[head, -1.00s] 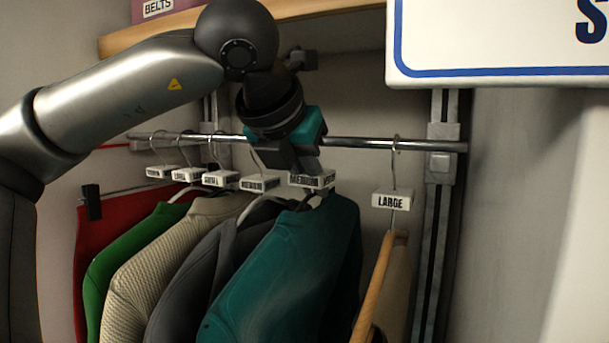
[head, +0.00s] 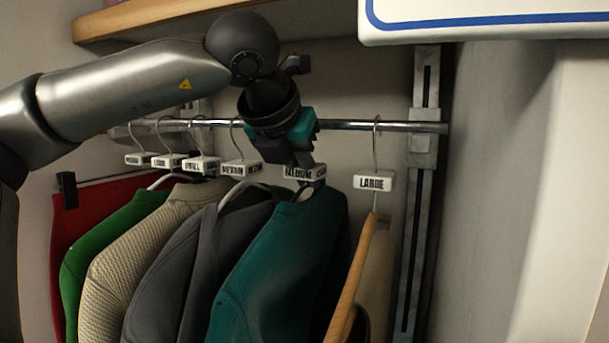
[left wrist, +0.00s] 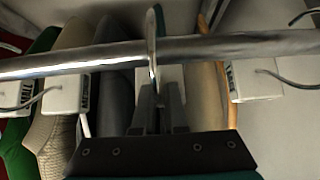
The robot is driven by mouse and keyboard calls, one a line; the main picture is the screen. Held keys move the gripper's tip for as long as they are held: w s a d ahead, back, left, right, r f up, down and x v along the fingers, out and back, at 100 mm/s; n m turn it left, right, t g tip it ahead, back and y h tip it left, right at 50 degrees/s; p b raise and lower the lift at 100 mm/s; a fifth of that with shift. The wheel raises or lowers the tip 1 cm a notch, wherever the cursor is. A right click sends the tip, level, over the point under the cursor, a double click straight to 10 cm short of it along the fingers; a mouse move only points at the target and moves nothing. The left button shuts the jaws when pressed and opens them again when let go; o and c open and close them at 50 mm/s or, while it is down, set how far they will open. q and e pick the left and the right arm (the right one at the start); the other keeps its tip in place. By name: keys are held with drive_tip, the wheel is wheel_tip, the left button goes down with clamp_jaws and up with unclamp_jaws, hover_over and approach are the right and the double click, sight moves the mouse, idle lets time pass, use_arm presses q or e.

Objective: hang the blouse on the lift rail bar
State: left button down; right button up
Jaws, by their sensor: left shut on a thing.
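The teal blouse (head: 275,255) hangs from a hanger with a white size tag reading MEDIUM (head: 304,173). My left gripper (head: 303,160) is shut on this hanger just above its tag, right below the rail. In the left wrist view the gripper's fingers (left wrist: 158,110) pinch the hanger's hook (left wrist: 152,45), which passes across the lift rail bar (left wrist: 240,46). I cannot tell whether the hook bears on the bar. The bar also shows in the head view (head: 350,125), running level behind the gripper. My right gripper is not in view.
Left of the blouse hang a dark grey garment (head: 180,265), a cream knit (head: 125,255), a green one (head: 90,250) and a red one (head: 75,215). To the right hangs a wooden hanger tagged LARGE (head: 374,182). A wooden shelf (head: 150,18) is above.

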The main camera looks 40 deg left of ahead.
use_arm(q)
drive_tip(key=c, duration=0.9)
unclamp_jaws()
drive_tip(key=b+v, duration=0.2)
drive_tip(key=v, duration=1.3)
drive_tip(key=shift+s+r, duration=0.1)
